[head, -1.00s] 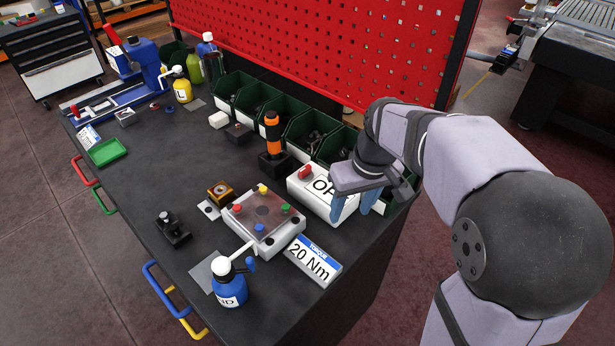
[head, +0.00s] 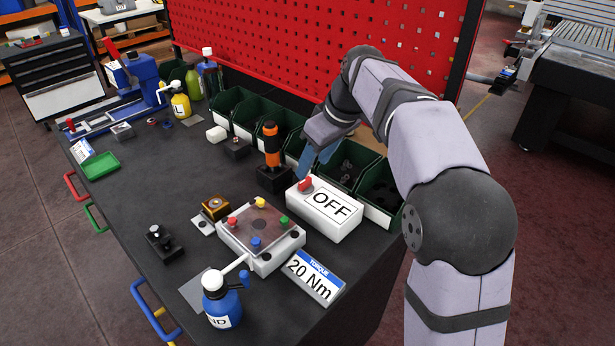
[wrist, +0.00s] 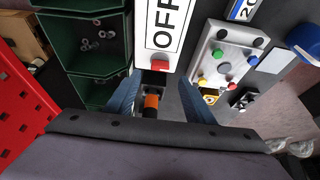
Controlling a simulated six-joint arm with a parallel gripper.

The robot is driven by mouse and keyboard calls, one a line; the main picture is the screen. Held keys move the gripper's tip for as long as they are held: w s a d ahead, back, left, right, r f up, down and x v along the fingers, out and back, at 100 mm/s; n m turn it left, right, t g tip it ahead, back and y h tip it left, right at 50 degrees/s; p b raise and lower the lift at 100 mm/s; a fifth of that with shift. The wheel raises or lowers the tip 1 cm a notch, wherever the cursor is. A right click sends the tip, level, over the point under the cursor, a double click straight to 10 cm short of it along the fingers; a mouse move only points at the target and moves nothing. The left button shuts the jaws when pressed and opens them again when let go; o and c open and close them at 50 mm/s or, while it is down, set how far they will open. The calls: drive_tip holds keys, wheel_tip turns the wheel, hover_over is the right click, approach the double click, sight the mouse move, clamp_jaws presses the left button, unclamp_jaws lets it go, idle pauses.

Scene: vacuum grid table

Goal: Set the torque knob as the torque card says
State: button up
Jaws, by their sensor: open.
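The torque card (head: 313,277) reads "TORQUE 20 Nm" and lies at the near right of the table. I cannot tell for sure which part is the torque knob. An orange and black tool (head: 271,144) stands upright in a black block. A gold-brown block with a round top (head: 215,207) sits left of it, on a white plate. My gripper (head: 313,168) is open and empty, just right of the orange tool and above the bins' front edge. In the wrist view, the orange tool (wrist: 151,102) shows between the fingers, apart from them.
A white box (head: 325,213) with an "OFF" label and a red knob (head: 304,184) stands close to my gripper. Green bins (head: 297,147) line the back before a red pegboard (head: 330,50). A white fixture (head: 262,262) and blue bottle (head: 222,300) stand nearer.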

sight(305, 184)
drive_tip(key=shift+x, duration=3.25)
drive_tip(key=shift+c, duration=0.5)
drive_tip(key=c, duration=0.9)
